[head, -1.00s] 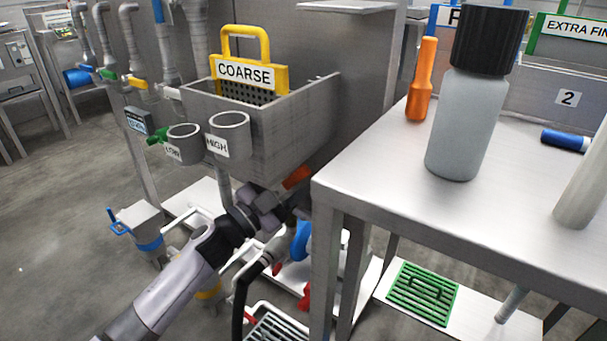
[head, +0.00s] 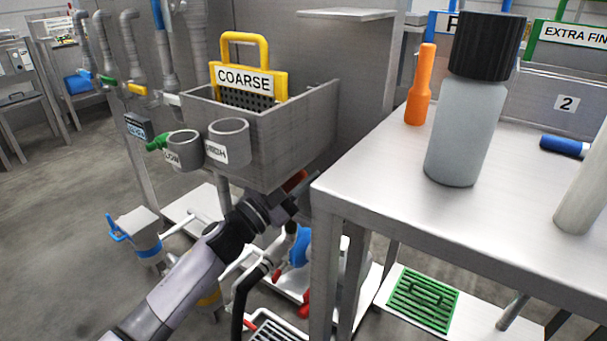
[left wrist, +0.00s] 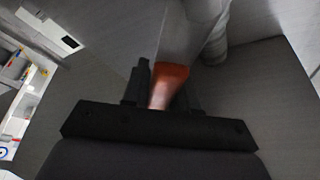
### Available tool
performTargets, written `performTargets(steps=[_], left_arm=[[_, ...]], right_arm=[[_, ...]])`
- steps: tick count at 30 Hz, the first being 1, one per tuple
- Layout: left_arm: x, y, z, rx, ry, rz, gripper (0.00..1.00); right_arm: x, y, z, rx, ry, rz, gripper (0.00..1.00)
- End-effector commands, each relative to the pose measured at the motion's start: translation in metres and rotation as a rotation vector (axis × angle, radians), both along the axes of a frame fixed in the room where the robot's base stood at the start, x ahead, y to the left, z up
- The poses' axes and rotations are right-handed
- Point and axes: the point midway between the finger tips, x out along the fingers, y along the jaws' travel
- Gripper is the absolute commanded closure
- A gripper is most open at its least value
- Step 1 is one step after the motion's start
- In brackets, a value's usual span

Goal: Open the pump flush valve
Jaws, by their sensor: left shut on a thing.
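My left gripper (head: 297,190) reaches under the front right corner of the grey sink basin, close to the steel table's leg. It is shut on an orange-red handle (head: 294,181), which shows just past the fingers. In the left wrist view the same handle (left wrist: 172,80) stands between the two dark fingers (left wrist: 166,92). The handle's pivot and the valve body are hidden, so I cannot tell how far it is turned. A blue round pump part (head: 301,246) shows below the gripper. My right gripper is not in view.
The grey basin (head: 300,130) with the yellow COARSE screen (head: 245,80) is above my left arm. The steel table (head: 385,200) stands close on the right, with a grey bottle (head: 465,125) and orange tool (head: 419,90). A blue-handled valve (head: 135,230) stands lower left.

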Motion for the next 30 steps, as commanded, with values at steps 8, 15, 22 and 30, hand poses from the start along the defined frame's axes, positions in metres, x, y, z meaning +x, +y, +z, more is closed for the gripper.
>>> performTargets(steps=[8, 15, 22, 30], left_arm=[[0.007, 0.012, 0.008, -0.142, 0.097, 0.001, 1.00], [0.008, 0.012, 0.007, -0.145, 0.098, 0.002, 1.00], [0.008, 0.013, 0.008, -0.144, 0.097, 0.004, 0.51], [0.009, 0.014, 0.009, -0.144, 0.096, 0.007, 0.51]], right_arm=[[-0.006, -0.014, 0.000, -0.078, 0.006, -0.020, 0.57], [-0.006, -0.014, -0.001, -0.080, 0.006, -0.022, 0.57], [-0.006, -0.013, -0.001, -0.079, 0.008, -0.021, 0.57], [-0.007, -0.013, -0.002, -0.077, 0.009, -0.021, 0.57]])
